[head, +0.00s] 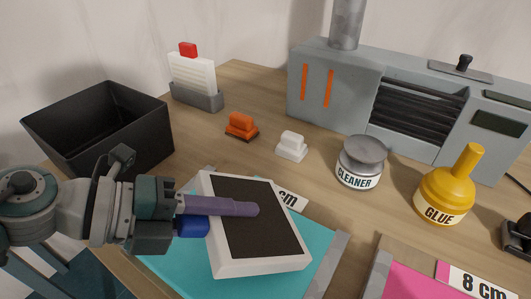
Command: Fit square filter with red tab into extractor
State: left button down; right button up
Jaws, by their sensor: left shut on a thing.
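My left gripper (246,209) comes in from the left. It is shut on a square, white-framed filter (270,237) with a dark face, one purple finger lying across that face. A blue block (192,226), which looks like this filter's tab, shows at its left side beside the gripper. The held filter is tilted above a teal mat. The other finger is hidden. A white ribbed filter with a red tab (190,72) stands upright in a grey holder at the back left. The grey extractor (333,85) stands at the back right, with a pipe and dark slats. My right gripper is out of view.
A black open bin (98,115) is at left. Orange (241,125) and white (291,146) small blocks, a cleaner jar (361,162) and a yellow glue bottle (447,190) stand before the extractor. A pink mat (415,280) lies at front right.

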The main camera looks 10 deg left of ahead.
aim_at(177, 215)
pick_arm(q)
jog(key=c, duration=0.8)
grip_release()
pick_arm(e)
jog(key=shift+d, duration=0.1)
pick_arm(q)
jog(key=shift+o, duration=0.2)
jog(key=p+v, duration=0.3)
jog(key=v, duration=0.4)
jog(key=shift+p, duration=0.3)
jog(key=shift+s+a+r, duration=0.2)
jog(key=shift+s+a, duration=0.1)
jog(key=shift+a, duration=0.1)
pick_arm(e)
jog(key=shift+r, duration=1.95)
pick_arm(q)
notch_tip(177, 215, up, 8)
jog(key=s+a+p, duration=0.1)
jog(key=a+p, duration=0.1)
jog(key=p, duration=0.5)
jog(key=shift+s+f, duration=0.2)
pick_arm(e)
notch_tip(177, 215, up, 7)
